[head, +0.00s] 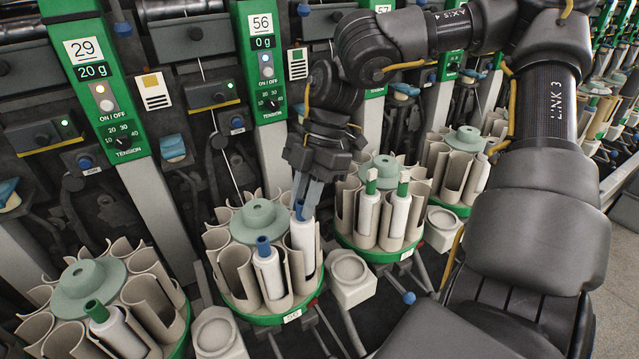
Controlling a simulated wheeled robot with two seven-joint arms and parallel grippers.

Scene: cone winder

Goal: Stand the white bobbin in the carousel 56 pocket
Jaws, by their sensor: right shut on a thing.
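The white bobbin (303,238) has a blue tip and stands about upright at the right side of the carousel 56 (262,317), the beige-pocketed one with a green base below the green 56 panel (263,45). Its body is within a front-right pocket; whether its foot touches the floor of the pocket is hidden. My right gripper (303,203) points down from above and is shut on the blue tip. Another white bobbin with a blue tip (266,268) stands in the pocket to the left. My left gripper is not in view.
The carousel's grey-green hub (258,222) rises left of my gripper. A right-hand carousel (380,252) holds green-tipped bobbins (369,208). A left carousel (90,285) holds one green-tipped bobbin (115,328). A square beige cup (349,277) stands between the carousels.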

